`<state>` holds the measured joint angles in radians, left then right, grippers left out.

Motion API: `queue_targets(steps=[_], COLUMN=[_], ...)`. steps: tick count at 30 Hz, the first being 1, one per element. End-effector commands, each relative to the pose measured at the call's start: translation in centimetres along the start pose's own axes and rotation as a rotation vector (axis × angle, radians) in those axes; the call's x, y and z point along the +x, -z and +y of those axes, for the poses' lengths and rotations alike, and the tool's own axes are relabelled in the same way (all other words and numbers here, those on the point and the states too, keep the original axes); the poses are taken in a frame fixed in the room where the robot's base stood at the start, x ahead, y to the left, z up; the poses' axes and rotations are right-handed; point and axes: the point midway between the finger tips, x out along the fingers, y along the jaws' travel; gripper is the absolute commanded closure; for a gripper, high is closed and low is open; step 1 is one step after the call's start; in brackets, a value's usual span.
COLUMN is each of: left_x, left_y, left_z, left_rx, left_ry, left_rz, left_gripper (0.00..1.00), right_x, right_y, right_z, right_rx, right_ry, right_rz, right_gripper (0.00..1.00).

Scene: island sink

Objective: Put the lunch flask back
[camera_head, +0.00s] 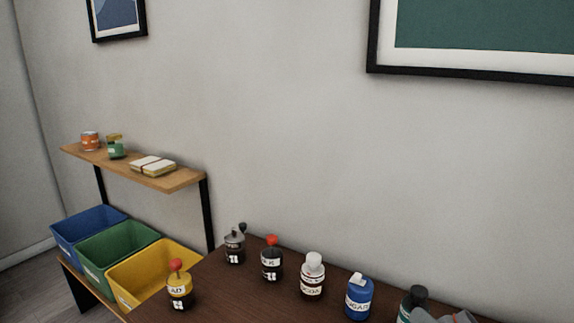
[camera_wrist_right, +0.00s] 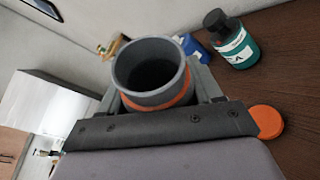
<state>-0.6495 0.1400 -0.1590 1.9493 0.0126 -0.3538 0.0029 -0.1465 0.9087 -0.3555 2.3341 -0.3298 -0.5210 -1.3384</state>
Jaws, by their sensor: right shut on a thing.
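My right gripper (camera_wrist_right: 158,97) is shut on a round grey container with an orange band (camera_wrist_right: 147,75), which I take to be the lunch flask. Its top is open and its inside is dark. In the head view only a grey part of my right gripper (camera_head: 447,317) shows at the bottom edge, beside a teal bottle. The flask cannot be made out clearly there. An orange disc (camera_wrist_right: 268,121) shows beside the gripper over the brown table; I cannot tell whether it is a lid. My left gripper is not in view.
Several labelled bottles stand on the brown table (camera_head: 215,290), among them a blue bottle (camera_head: 359,298) and a teal bottle (camera_wrist_right: 230,40). Blue, green and yellow bins (camera_head: 150,275) stand at the left. A wooden wall shelf (camera_head: 190,181) above them holds small jars and a pale bundle.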

Motion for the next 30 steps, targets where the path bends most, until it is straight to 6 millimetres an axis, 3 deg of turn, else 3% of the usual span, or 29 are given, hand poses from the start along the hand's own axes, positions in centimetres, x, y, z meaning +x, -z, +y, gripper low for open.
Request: queue_targets(steps=[6,14,25,30], left_x=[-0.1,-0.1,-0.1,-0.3], left_y=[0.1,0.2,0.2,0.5], left_z=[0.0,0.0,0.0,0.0], left_rx=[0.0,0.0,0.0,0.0], left_ry=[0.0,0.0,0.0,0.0], left_rz=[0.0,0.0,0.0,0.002], left_gripper=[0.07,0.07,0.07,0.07], right_x=[0.3,0.1,0.0,0.3], right_y=[2.2,3.6,3.8,2.8], right_z=[-0.8,-1.1,-1.1,-1.1], right_rx=[0.029,0.039,0.037,0.015], right_ry=[0.122,0.22,0.242,0.264], right_rz=[-0.107,-0.193,-0.214,-0.215], right_gripper=[0.71,0.71,0.71,0.71])
